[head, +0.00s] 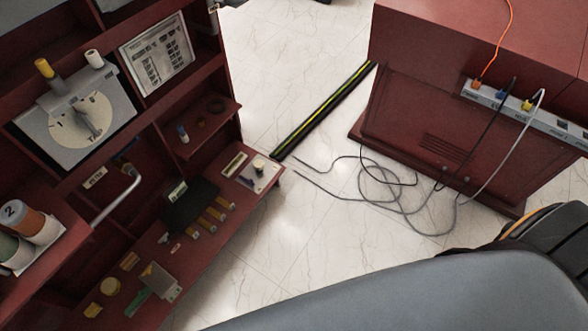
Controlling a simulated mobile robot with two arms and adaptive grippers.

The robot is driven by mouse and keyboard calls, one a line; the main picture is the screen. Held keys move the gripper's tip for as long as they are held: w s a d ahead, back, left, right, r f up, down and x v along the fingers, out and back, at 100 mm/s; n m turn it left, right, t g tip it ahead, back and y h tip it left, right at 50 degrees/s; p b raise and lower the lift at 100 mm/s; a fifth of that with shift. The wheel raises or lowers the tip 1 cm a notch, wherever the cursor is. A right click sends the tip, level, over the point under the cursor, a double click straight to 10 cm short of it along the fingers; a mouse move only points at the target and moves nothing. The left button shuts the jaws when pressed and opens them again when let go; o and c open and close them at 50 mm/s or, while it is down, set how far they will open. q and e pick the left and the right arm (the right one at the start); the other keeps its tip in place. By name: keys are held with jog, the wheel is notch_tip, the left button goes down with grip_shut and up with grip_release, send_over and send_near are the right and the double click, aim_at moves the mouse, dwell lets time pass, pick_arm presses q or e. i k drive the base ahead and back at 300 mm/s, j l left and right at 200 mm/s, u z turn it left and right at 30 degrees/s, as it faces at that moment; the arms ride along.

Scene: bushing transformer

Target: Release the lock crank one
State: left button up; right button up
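A bent silver crank-like rod (119,199) sits in the lower left of the head view, in an open bay of the dark red cabinet (215,195). Its upper end meets a small dark fitting with a bluish part. A grey panel (42,124) above it carries a round pale dial with a grey lever (86,118). No readable label shows which part is lock crank one. Neither of my grippers can be made out in this view, and nothing is seen touching the rod or the lever.
The cabinet's lower shelf holds small parts and a black block (190,205). A white-labelled "2" cylinder (22,214) stands at left. Loose cables (405,200) and a black-yellow strip (322,112) lie on the pale floor (285,235). A red cabinet with a socket strip (515,112) stands right.

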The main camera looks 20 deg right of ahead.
aim_at(251, 183)
jog(key=z, duration=0.25)
jog(key=u, duration=1)
jog(key=l+u, duration=0.9)
jog(key=l, duration=0.15)
jog(key=k+l+u, duration=0.15)
jog(key=l+u, duration=0.3)
jog(key=k+l, duration=0.1)
jog(key=l, duration=0.25)
jog(key=k+l, duration=0.1)
jog(key=l, duration=0.2)
jog(key=k+l+u, duration=0.1)
jog(key=l, duration=0.25)
jog(key=k+l, duration=0.15)
jog(key=l, duration=0.15)
